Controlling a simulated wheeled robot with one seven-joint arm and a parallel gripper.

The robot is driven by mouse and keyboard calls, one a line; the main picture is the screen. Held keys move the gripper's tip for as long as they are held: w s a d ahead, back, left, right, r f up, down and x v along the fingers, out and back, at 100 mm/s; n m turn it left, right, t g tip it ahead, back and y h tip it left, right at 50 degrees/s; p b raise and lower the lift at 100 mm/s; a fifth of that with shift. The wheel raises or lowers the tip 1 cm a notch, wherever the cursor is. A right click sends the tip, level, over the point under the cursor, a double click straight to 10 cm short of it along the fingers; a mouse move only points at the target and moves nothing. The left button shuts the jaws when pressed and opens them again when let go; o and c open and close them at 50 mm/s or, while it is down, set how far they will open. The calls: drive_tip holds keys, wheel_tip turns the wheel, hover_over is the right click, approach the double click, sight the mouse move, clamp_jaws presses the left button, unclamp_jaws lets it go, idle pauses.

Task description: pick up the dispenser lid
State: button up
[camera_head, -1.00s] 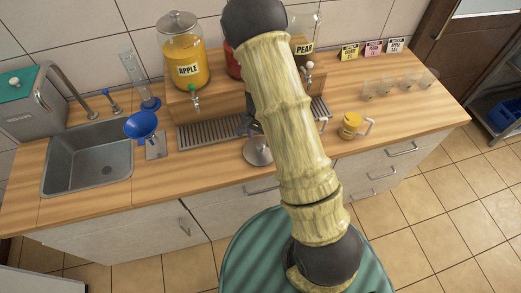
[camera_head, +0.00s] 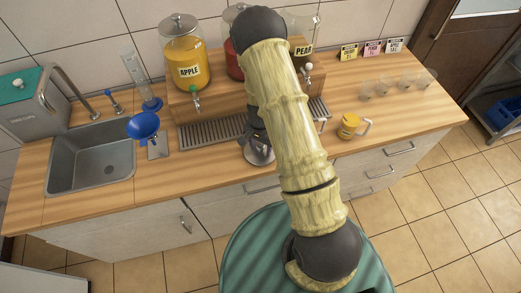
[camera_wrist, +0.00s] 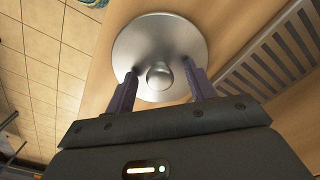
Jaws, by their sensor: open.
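The dispenser lid (camera_wrist: 192,48) is a round silver disc with a central knob (camera_wrist: 160,76). It lies on the wooden counter near the front edge, knob toward the camera in the wrist view. My gripper (camera_wrist: 156,82) is open, with its two dark fingers on either side of the knob and a gap to it on each side. In the head view the lid (camera_head: 262,157) shows just below my gripper (camera_head: 258,144), partly hidden by the gripper and arm.
A slotted drip tray (camera_head: 212,131) lies behind the lid. The apple dispenser (camera_head: 187,58) and the pear dispenser (camera_head: 302,35) stand at the back. A yellow jug (camera_head: 349,126) is to the right, and a blue funnel (camera_head: 143,125) and sink (camera_head: 92,165) are to the left.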

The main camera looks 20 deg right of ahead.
sight(260, 146)
drive_tip(key=c, duration=1.1)
wheel_tip(260, 146, up, 10)
drive_tip(key=shift+r+b, duration=0.1)
drive_tip(key=shift+b, duration=1.1)
